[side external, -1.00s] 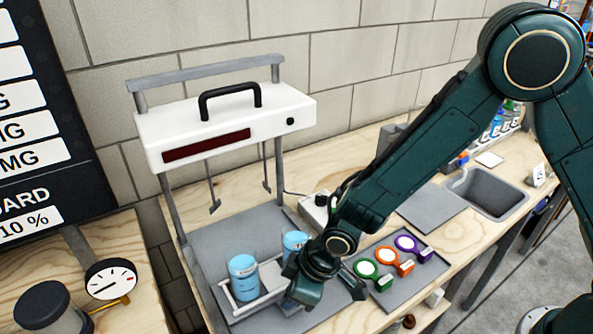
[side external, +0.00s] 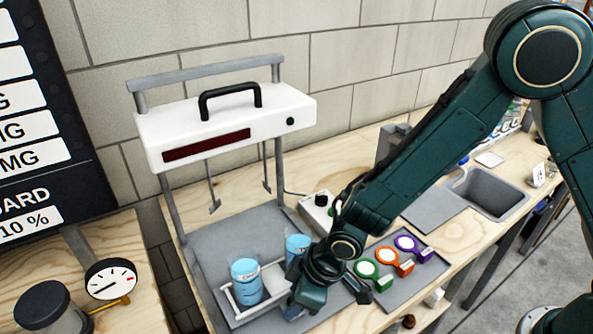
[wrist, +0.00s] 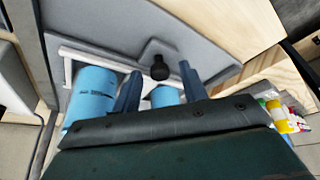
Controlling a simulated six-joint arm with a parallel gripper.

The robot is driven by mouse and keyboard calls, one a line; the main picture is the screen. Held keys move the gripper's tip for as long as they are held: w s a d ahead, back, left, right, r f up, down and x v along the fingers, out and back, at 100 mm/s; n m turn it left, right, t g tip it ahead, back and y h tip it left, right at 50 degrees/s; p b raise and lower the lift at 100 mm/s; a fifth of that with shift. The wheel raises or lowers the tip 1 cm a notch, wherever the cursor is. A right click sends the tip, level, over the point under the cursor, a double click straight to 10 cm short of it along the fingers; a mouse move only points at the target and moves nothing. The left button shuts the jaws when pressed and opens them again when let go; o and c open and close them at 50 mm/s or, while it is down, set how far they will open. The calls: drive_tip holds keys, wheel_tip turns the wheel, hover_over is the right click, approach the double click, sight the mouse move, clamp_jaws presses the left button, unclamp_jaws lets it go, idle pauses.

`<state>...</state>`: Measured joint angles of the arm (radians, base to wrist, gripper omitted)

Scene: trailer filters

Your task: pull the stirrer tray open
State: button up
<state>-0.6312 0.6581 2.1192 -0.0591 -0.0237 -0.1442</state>
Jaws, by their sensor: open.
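The stirrer tray (side external: 234,304) is a pale frame low on the stirrer's grey base, and its rim also shows in the wrist view (wrist: 67,66). Two blue jars stand in it: the left jar (side external: 246,283) and the right jar (side external: 297,245), partly hidden by my arm. My gripper (side external: 296,295) is low at the tray's front right. In the wrist view, its two fingers (wrist: 158,85) are apart, with a black knob (wrist: 159,69) beyond and between them. The fingers do not visibly close on the knob. The knob is hidden in the side view.
The white stirrer head (side external: 228,125) with two hanging paddles stands above the tray. A grey mat with green (side external: 371,274), orange (side external: 394,260) and purple (side external: 413,247) ringed filters lies right of my gripper. A sink (side external: 490,195) is farther right.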

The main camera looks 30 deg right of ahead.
drive_tip(key=v, duration=1.3)
drive_tip(key=shift+r, duration=0.3)
drive_tip(key=shift+s+d, duration=0.1)
drive_tip(key=s+d+r+m+t+h, duration=0.1)
drive_tip(key=s+d+r+m, duration=0.25)
drive_tip(key=d+r, duration=0.9)
drive_tip(key=s+d+r+m+t+h, duration=0.1)
drive_tip(key=s+d+m, duration=0.4)
drive_tip(key=s+d, duration=0.6)
drive_tip(key=shift+s+d+r+h, duration=0.2)
drive_tip(key=shift+d+r+h, duration=0.45)
drive_tip(key=shift+r, duration=0.25)
drive_tip(key=shift+m, duration=0.25)
